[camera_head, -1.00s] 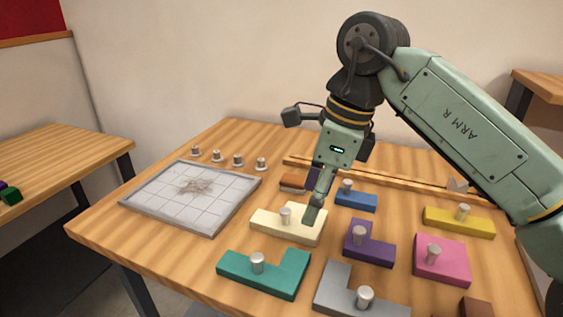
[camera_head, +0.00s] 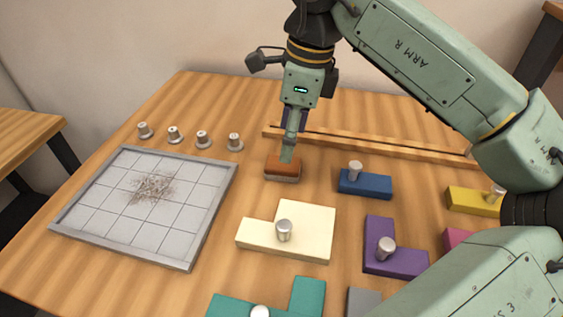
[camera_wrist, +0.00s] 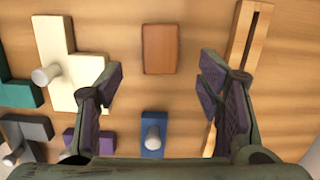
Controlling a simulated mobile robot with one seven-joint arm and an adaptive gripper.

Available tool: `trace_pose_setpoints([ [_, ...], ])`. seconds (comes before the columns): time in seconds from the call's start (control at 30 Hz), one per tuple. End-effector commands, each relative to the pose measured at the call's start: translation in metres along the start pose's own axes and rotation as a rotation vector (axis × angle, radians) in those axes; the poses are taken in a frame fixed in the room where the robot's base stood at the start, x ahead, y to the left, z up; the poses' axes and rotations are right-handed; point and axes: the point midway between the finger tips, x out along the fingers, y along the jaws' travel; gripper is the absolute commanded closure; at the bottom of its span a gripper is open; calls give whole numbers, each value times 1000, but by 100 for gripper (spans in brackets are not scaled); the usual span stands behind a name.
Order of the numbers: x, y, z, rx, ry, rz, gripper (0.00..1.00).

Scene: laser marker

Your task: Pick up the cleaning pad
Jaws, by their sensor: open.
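The cleaning pad (camera_head: 283,170) is a small block with a brown top and a paler underside. It lies on the table between the cream piece and the slotted wooden rail. In the wrist view the pad (camera_wrist: 160,49) shows as a brown rectangle ahead of my fingers, centred between them. My gripper (camera_head: 290,152) points down just above or behind the pad in the head view; the exact gap cannot be told. In the wrist view my gripper (camera_wrist: 162,85) is open, with purple finger pads wide apart and nothing between them.
A grey gridded tray (camera_head: 187,262) with a dark smudge lies at left. Several metal knobs (camera_head: 203,139) stand behind it. Near the pad are a cream piece (camera_head: 310,222), a blue piece (camera_head: 367,186), a purple piece (camera_head: 378,232) and a wooden rail (camera_head: 390,147).

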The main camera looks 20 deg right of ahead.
Motion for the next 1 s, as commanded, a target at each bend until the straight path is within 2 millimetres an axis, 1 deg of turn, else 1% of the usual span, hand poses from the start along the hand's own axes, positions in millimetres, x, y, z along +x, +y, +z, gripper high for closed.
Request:
trace_pose_setpoints([
  [0.03,6,1,0,-1,-1,2,39],
  [0.27,23,1,1,-1,-2,2,39],
  [0.43,50,1,1,-2,-2,2,39],
  [0.53,61,1,0,-2,-1,2,39],
  [0.63,65,1,0,-2,-2,0,39],
  [0.8,66,1,0,-2,-2,-1,39],
  [1.0,65,1,0,-2,-2,0,52],
])
